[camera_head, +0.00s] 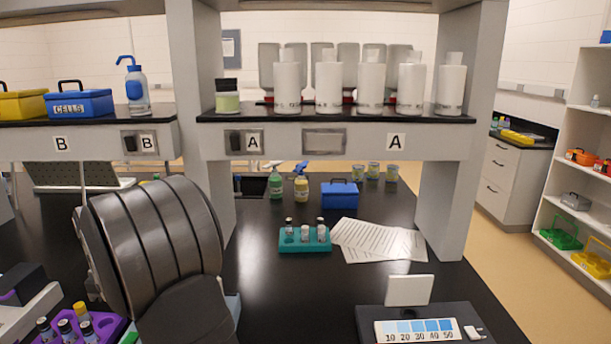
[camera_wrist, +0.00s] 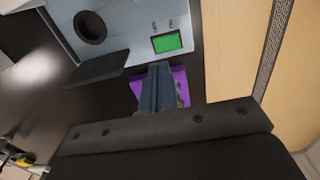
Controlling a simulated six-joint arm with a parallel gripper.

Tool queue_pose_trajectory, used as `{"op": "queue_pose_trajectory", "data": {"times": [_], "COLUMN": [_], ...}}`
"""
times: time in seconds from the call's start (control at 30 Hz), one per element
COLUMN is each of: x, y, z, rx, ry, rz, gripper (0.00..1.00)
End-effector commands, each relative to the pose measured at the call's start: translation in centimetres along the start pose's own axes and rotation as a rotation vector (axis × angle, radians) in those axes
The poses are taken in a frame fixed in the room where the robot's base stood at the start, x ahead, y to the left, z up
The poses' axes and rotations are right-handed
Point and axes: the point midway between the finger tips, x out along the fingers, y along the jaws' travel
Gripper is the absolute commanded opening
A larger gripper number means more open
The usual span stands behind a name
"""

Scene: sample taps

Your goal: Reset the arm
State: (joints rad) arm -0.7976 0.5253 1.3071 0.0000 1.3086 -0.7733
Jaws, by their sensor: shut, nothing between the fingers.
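My gripper (camera_wrist: 160,88) shows in the wrist view, its two grey-blue fingers together with nothing between them. A purple object (camera_wrist: 181,84) lies beyond and partly behind the fingers; I cannot tell whether they touch it. In the head view, the large dark ribbed shape at the left is part of my arm, and the gripper cannot be made out there.
A pale blue device (camera_wrist: 120,28) with a green screen stands close to my gripper. In the head view, a purple rack (camera_head: 70,328) of capped vials is at lower left, a teal rack (camera_head: 304,240) mid-bench, and a shelf (camera_head: 336,116) with bottles above.

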Motion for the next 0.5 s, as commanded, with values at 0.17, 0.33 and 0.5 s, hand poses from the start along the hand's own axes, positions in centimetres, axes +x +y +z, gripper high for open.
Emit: {"op": "queue_pose_trajectory", "data": {"times": [0.17, 0.33, 0.5], "x": [2.6, 5.0, 6.3], "y": [-0.1, -0.1, 0.0], "z": [0.1, 0.1, 0.0], "rx": [0.0, 0.0, 0.0], "ry": [-0.003, -0.003, -0.001], "rz": [-0.003, -0.003, -0.001], "gripper": [0.0, 0.0, 0.0]}}
